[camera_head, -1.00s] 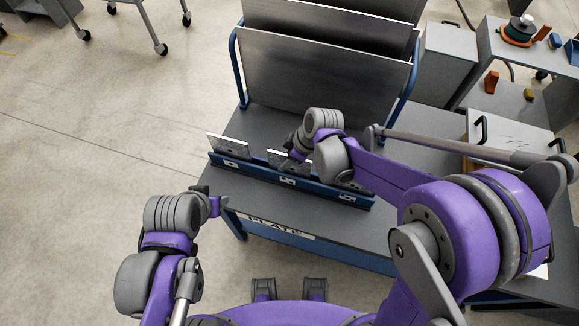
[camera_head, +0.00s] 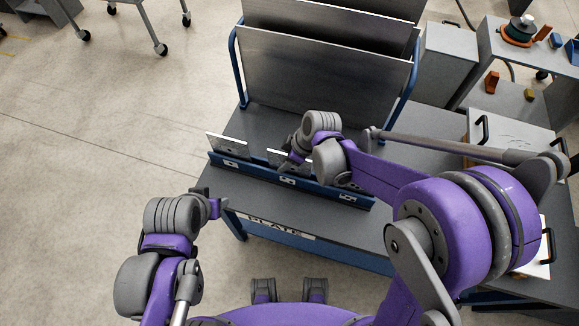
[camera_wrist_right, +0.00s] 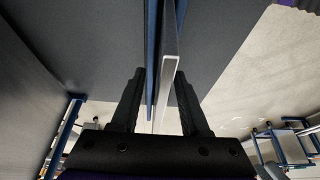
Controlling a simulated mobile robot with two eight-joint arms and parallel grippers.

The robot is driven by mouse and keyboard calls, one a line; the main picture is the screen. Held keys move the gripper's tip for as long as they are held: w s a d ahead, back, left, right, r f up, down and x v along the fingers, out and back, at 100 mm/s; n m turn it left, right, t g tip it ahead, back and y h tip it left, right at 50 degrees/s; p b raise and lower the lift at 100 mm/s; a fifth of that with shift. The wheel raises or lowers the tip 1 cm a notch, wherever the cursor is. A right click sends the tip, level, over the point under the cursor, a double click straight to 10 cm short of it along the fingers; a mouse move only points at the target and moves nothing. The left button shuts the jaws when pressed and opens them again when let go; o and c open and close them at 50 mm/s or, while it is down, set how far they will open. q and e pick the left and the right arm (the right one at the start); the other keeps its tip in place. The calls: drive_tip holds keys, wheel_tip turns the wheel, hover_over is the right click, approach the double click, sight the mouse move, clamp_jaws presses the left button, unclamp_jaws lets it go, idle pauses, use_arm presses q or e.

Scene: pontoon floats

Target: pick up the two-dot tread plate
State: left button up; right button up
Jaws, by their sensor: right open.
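Metal tread plates stand upright in a blue slotted rack (camera_head: 320,189) on a dark bench. One plate (camera_head: 226,145) is at the rack's left end; another plate (camera_head: 275,155) is near the middle, partly behind my right gripper. Something at the right end is mostly hidden by my right arm. The dot marks are too small to read, so I cannot tell which plate has two dots. My right gripper (camera_head: 288,163) is at the middle plate. In the right wrist view it is open (camera_wrist_right: 159,76), with a plate edge (camera_wrist_right: 168,85) between its fingers. My left gripper (camera_head: 210,202) is off the bench's front left corner.
Large grey sheets (camera_head: 320,85) lean in a blue-framed rack behind the plates. A label reading PLATE (camera_head: 278,229) is on the bench's front edge. A grey cabinet (camera_head: 445,65) and a shelf with small coloured items stand at the right.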

drive_tip(key=shift+c, duration=0.3)
clamp_jaws()
idle(1.2)
